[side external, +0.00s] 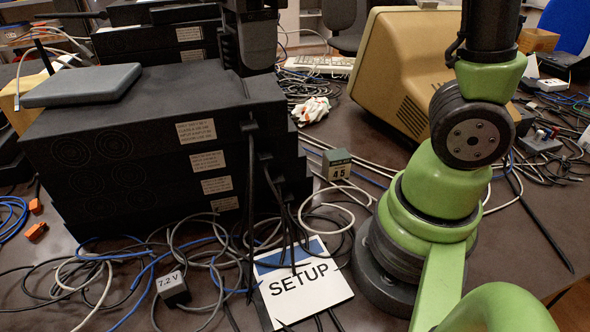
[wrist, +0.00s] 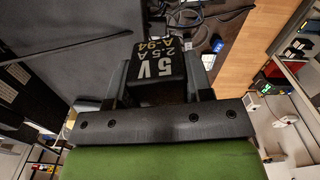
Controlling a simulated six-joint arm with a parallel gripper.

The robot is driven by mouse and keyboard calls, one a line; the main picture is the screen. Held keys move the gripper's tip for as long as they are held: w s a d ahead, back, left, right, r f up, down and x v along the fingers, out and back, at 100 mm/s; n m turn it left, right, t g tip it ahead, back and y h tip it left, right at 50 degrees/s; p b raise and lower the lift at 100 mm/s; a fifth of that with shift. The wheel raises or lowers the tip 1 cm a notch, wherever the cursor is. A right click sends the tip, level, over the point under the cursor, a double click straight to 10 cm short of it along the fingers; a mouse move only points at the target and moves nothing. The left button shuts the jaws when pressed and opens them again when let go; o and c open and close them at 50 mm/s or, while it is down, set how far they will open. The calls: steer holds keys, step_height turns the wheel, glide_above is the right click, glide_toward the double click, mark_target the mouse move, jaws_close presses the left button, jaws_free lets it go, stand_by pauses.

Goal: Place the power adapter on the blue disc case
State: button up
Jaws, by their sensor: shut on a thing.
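In the wrist view, a black power adapter (wrist: 158,66) marked "5 V 2.5A A-94" sits between the fingers of my gripper (wrist: 157,78), which is shut on it. In the side external view, my gripper (side external: 243,48) is a dark shape at the top, over the back right of the stacked black units; the adapter is hard to tell apart from it there. A flat case (side external: 304,284) with a white "SETUP" face and a blue band lies on the table at the front, well below my gripper. Dark cables cross its upper part. No other disc case is clear.
Stacked black units (side external: 140,160) with a grey slab (side external: 82,86) on top stand left of the case. Loose cables surround the case. A small "7.2 V" block (side external: 172,288) and a green "45" block (side external: 337,164) lie nearby. A beige monitor (side external: 405,70) stands behind.

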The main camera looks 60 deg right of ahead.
steer(key=s+a+f+n, duration=0.1)
steer(key=s+a+n, duration=0.6)
steer(key=s+a, duration=0.1)
glide_toward(278, 281)
steer(key=shift+f, duration=3.15)
steer(key=shift+f, duration=0.1)
steer(key=o, duration=1)
step_height(278, 281, up, 12)
